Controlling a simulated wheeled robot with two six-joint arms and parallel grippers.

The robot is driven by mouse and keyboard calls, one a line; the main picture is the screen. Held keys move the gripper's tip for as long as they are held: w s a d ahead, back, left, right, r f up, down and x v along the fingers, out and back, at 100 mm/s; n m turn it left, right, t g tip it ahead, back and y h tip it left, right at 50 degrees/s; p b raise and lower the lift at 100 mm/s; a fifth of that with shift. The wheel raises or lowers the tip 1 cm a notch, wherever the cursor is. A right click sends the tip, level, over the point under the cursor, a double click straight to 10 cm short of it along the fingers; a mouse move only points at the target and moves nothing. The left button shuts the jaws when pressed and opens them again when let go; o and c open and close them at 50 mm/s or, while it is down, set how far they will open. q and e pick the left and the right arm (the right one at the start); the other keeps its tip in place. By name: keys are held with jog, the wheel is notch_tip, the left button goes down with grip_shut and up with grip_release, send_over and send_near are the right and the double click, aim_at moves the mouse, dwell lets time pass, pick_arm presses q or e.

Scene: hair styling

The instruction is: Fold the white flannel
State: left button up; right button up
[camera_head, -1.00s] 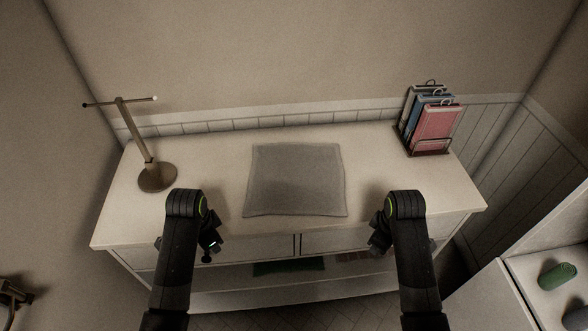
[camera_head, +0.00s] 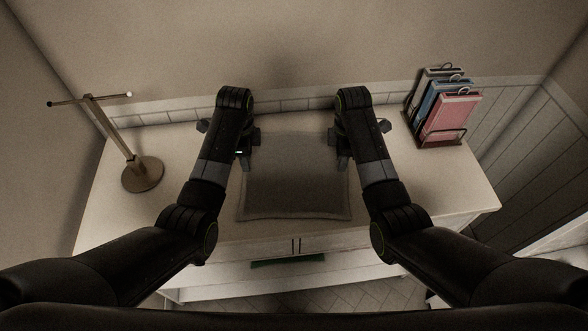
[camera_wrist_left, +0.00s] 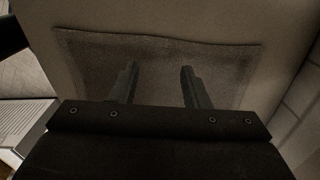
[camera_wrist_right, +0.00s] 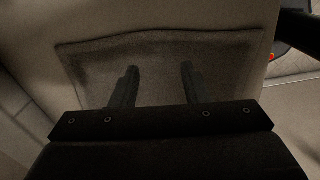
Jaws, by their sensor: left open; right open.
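The flannel (camera_head: 293,190) looks grey in this light and lies flat and spread out on the white cabinet top. Its far part is shaded and partly covered by my arms in the head view. My left gripper (camera_head: 248,148) is at its far left side, and my right gripper (camera_head: 338,150) is at its far right side. In the left wrist view the flannel (camera_wrist_left: 160,65) lies beyond two parted, empty fingers (camera_wrist_left: 157,82). In the right wrist view the flannel (camera_wrist_right: 160,65) lies beyond two parted, empty fingers (camera_wrist_right: 158,82). I cannot tell whether any fingertip touches the cloth.
A brown stand (camera_head: 142,173) with a crossbar is on the cabinet's left. A rack with red, blue and grey books (camera_head: 447,115) is at the right back. The wall is close behind the cabinet (camera_head: 455,195). The top is clear on both sides of the flannel.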

aim_at(250, 173)
pick_arm(q)
jog(key=f, duration=0.5)
jog(key=shift+w, duration=0.35)
pick_arm(e)
jog(key=f, duration=0.5)
jog(key=shift+w, duration=0.35)
pick_arm(q)
jog(key=shift+f, duration=0.2)
pick_arm(e)
jog(key=shift+f, duration=0.2)
pick_arm(q)
jog(key=shift+s+r, duration=0.1)
jog(key=shift+s, duration=0.15)
pick_arm(e)
jog(key=shift+s+r, duration=0.1)
jog(key=shift+s, duration=0.15)
pick_arm(q)
jog(key=shift+w+f, duration=0.1)
jog(key=shift+f, duration=0.1)
pick_arm(e)
jog(key=shift+w+f, duration=0.1)
jog(key=shift+f, duration=0.1)
pick_arm(q)
grip_shut()
pick_arm(e)
grip_shut()
pick_arm(q)
jog(key=shift+r, duration=0.2)
pick_arm(e)
jog(key=shift+r, duration=0.15)
